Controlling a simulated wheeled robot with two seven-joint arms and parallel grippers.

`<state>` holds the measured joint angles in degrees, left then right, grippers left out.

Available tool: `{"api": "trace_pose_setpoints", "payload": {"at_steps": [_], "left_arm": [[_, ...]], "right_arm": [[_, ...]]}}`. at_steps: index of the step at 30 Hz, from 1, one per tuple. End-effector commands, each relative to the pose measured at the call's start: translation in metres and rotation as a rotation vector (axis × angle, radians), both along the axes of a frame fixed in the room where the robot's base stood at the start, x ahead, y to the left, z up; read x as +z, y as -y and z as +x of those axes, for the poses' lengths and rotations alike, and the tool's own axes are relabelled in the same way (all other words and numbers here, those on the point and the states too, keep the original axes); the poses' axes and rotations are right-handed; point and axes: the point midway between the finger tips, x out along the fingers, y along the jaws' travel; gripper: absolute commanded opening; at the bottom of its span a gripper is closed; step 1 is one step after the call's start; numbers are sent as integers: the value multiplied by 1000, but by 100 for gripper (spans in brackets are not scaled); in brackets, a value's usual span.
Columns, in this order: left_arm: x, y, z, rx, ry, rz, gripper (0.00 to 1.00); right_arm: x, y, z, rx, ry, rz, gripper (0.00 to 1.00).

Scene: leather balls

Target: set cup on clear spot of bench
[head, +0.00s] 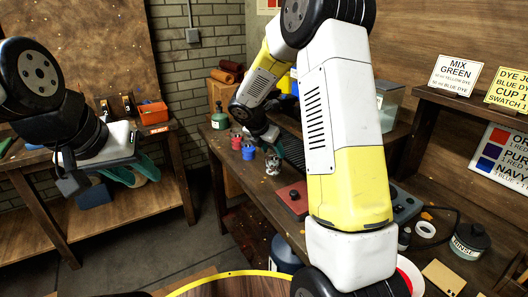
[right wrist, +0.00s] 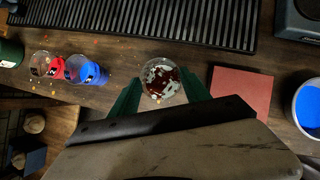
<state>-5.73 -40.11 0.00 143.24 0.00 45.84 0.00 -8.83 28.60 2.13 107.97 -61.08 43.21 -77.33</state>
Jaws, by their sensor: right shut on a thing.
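A small clear cup (head: 273,165) is at the bench's (head: 262,196) left part, between the coloured cups and a red square. In the right wrist view the cup (right wrist: 162,80) sits between the green fingers of my right gripper (right wrist: 160,92), which is shut on it. Dark red-brown and pale patches show through the cup. I cannot tell whether its base touches the bench. In the head view my right arm covers much of the bench. My left gripper (head: 125,175) hangs by the left shelf table; its finger gap is unclear.
A blue-filled container (right wrist: 308,106) stands farther right.

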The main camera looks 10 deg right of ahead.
Motion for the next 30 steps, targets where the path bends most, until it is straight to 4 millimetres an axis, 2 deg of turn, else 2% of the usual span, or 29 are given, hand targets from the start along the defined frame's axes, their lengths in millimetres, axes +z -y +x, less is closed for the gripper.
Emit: {"api": "trace_pose_setpoints", "payload": {"at_steps": [5,13,25,26,29,30], "left_arm": [[0,0,0,0,0,0,36],[0,0,0,0,0,0,36],[0,0,0,0,0,0,36],[0,0,0,0,0,0,36],[0,0,0,0,0,0,36],[0,0,0,0,0,0,36]], "right_arm": [[-4,8,9,-1,-1,-1,0],[-34,8,7,0,-2,-2,0],[-38,7,8,0,0,0,0],[-39,7,8,0,0,0,57],[-38,7,8,0,0,0,76],[-38,7,8,0,0,0,77]]}}
